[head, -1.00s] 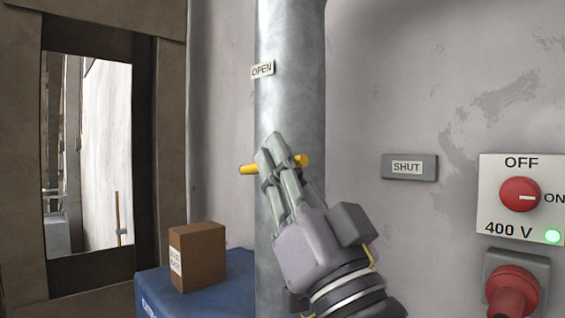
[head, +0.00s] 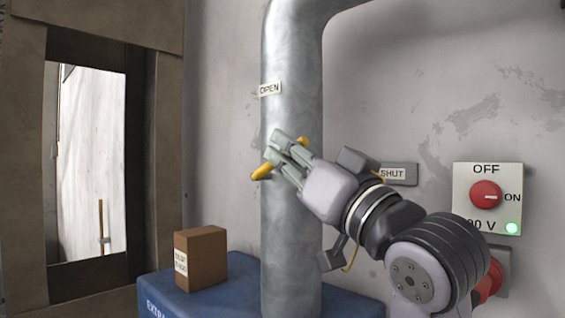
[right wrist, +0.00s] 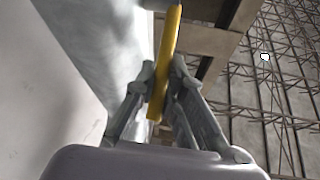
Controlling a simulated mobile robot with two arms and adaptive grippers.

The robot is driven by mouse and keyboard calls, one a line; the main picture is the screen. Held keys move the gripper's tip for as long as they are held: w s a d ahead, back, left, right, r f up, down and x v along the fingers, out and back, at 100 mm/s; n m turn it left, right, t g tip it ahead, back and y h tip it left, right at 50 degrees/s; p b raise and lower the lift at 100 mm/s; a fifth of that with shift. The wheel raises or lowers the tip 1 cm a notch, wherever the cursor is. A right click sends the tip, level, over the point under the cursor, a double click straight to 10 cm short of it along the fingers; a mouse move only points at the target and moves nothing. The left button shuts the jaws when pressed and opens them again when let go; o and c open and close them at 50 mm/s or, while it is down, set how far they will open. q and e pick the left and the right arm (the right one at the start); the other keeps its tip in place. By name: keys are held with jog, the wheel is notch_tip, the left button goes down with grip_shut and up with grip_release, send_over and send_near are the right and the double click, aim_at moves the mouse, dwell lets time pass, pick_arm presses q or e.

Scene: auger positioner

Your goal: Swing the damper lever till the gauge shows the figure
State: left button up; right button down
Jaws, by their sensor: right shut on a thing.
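The yellow damper lever (head: 262,172) is on the grey metal duct (head: 291,240), below the OPEN label (head: 270,89). It is tilted, its left end lower than its right end. My right gripper (head: 273,147) is shut on the lever, and its fingers hide the lever's middle. In the right wrist view the yellow lever (right wrist: 165,75) runs between the two fingers (right wrist: 161,90). A SHUT label (head: 393,174) is on the wall right of the duct, partly behind my arm. I see no gauge in these views. My left gripper is not in view.
A blue box (head: 160,290) stands at the duct's foot with a brown carton (head: 207,258) on it. A switch panel with a red knob (head: 486,195) and green light is on the right wall. A red device (head: 490,283) below it is partly hidden by my arm.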

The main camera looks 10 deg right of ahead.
jog(key=shift+a+r, duration=0.1)
jog(key=shift+r, duration=0.2)
jog(key=shift+w+r+n+g, duration=0.1)
jog(key=shift+w+n+g, duration=0.15)
jog(key=shift+g, duration=0.25)
jog(key=shift+w+a+r+g, duration=0.1)
jog(key=shift+r+g, duration=0.1)
jog(key=shift+g, duration=0.2)
jog(key=shift+w+r+g+h, duration=0.1)
jog(key=shift+g+h, duration=0.2)
jog(key=shift+h, duration=0.1)
jog(key=c, duration=1.9)
grip_release()
jog(key=shift+c, duration=0.2)
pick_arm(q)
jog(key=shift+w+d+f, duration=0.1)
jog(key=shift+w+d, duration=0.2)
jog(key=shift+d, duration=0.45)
